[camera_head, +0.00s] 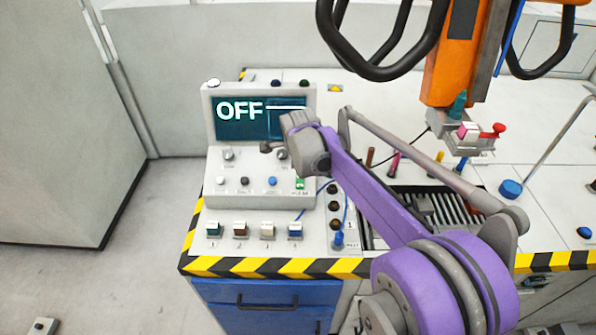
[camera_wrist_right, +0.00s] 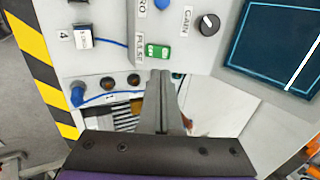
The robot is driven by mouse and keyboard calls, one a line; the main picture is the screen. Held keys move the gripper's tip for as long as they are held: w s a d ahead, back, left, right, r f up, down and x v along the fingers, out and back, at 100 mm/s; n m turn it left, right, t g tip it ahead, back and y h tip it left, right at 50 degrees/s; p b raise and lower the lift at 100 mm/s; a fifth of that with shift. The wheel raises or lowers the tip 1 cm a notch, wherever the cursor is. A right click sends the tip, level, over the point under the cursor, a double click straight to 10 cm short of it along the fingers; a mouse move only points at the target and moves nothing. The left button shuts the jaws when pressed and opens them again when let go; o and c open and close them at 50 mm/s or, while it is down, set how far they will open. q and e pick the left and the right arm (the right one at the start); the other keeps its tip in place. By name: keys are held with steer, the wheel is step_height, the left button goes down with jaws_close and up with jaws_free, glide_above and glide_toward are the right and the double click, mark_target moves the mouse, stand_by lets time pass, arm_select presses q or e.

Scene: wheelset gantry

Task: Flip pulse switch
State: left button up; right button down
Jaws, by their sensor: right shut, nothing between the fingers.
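The pulse switch is a small green rocker (camera_head: 300,183) on the grey sloped console, just below my right wrist in the head view. In the right wrist view the green switch (camera_wrist_right: 158,52) sits beside its PULSE label, just beyond the fingertips. My right gripper (camera_wrist_right: 160,76) is shut and empty, with its fingers pointing toward the switch; contact cannot be told. The console screen (camera_head: 240,128) reads OFF with a flat line. My left gripper is not in view.
A GAIN knob (camera_wrist_right: 209,24) and a blue button (camera_head: 272,181) are near the switch. Several numbered switches line the front panel, with a blue cable plug (camera_head: 338,240) to their right. An orange hanging tool (camera_head: 455,70) with black handles is at upper right.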

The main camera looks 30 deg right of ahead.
steer(key=v, duration=0.4)
steer(key=shift+s+a, duration=0.1)
steer(key=shift+a, duration=0.05)
stand_by(0.4)
steer(key=s+a+f+n+y, duration=0.1)
steer(key=s+a+f+n, duration=0.2)
steer(key=s+a+n, duration=0.2)
steer(key=s+a+f+n, duration=0.3)
steer(key=s+a+n, duration=0.1)
steer(key=s+n, duration=0.7)
steer(key=s+a+f+n+t+y+p, duration=0.1)
steer(key=s+a+f+n, duration=0.2)
steer(key=s+a+n, duration=0.2)
steer(key=s+n, duration=0.3)
steer(key=s, duration=0.1)
steer(key=shift+s+a+f+y, duration=0.3)
steer(key=shift+f, duration=0.1)
